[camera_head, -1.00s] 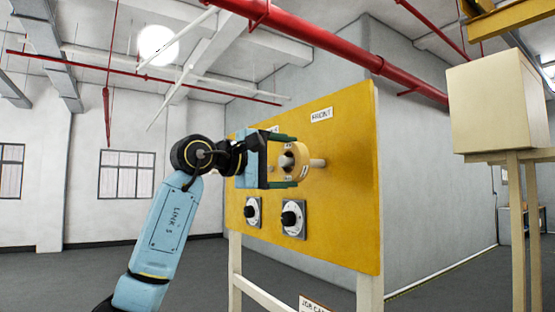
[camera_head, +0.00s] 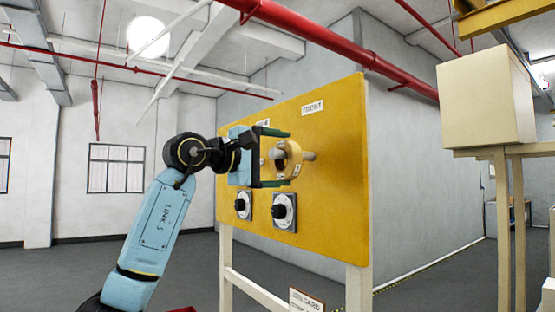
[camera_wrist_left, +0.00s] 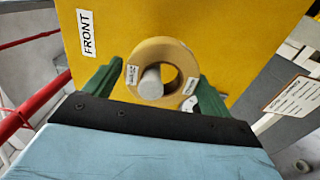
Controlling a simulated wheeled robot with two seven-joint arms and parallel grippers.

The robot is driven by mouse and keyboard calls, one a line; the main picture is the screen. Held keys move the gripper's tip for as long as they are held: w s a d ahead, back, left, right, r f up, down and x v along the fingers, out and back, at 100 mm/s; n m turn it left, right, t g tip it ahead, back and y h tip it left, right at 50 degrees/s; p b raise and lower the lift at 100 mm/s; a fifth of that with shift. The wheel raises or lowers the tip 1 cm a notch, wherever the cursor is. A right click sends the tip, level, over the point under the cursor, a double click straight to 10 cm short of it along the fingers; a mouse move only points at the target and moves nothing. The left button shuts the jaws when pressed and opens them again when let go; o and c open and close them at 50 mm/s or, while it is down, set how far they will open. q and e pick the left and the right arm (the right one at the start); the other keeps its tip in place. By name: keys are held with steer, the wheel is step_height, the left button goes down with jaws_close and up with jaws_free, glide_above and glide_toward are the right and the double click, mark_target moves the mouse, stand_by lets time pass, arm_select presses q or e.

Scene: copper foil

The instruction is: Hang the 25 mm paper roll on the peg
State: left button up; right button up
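The tan paper roll (camera_head: 294,160) is around the peg (camera_head: 308,156), which sticks out from the yellow panel (camera_head: 338,190). In the left wrist view, the grey peg end (camera_wrist_left: 151,84) shows inside the hole of the roll (camera_wrist_left: 176,54). My left gripper (camera_head: 276,159) faces the panel, with its green fingers above and below the roll. The fingers look open, with small gaps to the roll in the head view. In the left wrist view, the left gripper (camera_wrist_left: 158,88) has one finger on each side of the roll. My right gripper is not in view.
Two black-knobbed dials (camera_head: 284,211) (camera_head: 243,205) sit on the panel below the roll. A FRONT label (camera_head: 313,108) is above the peg. A job card (camera_head: 306,301) hangs low on the stand. A beige box (camera_head: 482,100) stands on posts at right.

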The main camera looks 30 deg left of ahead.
arm_select(q)
steer(key=o, duration=0.3)
steer(key=b+v, duration=0.3)
steer(key=v, duration=1)
steer(key=shift+s, duration=0.2)
